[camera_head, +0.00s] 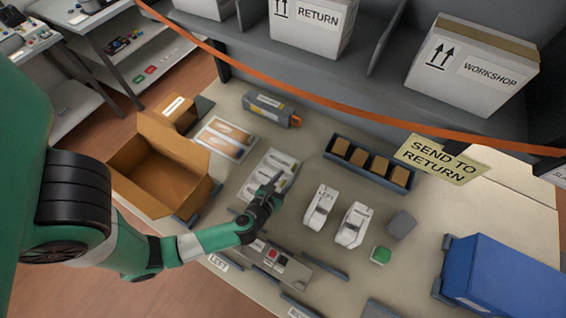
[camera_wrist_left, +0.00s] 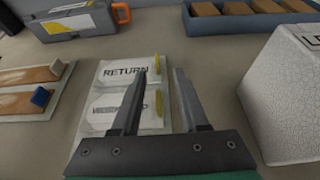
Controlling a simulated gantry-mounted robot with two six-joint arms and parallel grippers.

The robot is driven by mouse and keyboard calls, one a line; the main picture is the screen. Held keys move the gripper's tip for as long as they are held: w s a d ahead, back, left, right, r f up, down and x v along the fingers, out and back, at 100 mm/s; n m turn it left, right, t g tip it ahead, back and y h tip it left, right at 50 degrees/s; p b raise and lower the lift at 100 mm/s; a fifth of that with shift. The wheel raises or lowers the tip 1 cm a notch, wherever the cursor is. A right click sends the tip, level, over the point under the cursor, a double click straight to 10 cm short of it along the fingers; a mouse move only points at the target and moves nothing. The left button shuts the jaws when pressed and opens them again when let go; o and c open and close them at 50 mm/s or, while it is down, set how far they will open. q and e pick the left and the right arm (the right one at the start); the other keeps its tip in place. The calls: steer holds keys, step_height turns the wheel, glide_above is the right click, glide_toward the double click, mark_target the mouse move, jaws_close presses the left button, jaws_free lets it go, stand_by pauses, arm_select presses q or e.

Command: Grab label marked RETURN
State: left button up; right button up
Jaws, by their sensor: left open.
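The RETURN label (camera_wrist_left: 118,73) is a white tag with black print and a yellow tab at its right end. It lies in the far row of a pale label holder, which also shows in the head view (camera_head: 257,184). A second label (camera_wrist_left: 103,108), seemingly WORKSHOP, lies nearer, its print partly hidden by a finger. My left gripper (camera_head: 274,183) is over the holder, open and empty; in the left wrist view its two fingers (camera_wrist_left: 158,82) point toward the RETURN label's right end, near the yellow tab. Contact cannot be told. My right gripper is not in view.
An open cardboard box (camera_head: 160,165) stands at the left. A grey cartridge (camera_head: 270,108) and a dark tray of brown blocks (camera_head: 370,162) are behind. White LEFT-marked units (camera_head: 320,208) are right of the gripper; a blue bin (camera_head: 505,278) is farther right. An orange strap crosses above.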

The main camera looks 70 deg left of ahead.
mark_target(293, 166)
arm_select(q)
steer(key=shift+b+x, duration=0.6)
steer(key=shift+x, duration=2.6)
steer(key=shift+s+a+r, duration=0.15)
steer(key=shift+c, duration=0.3)
jaws_close()
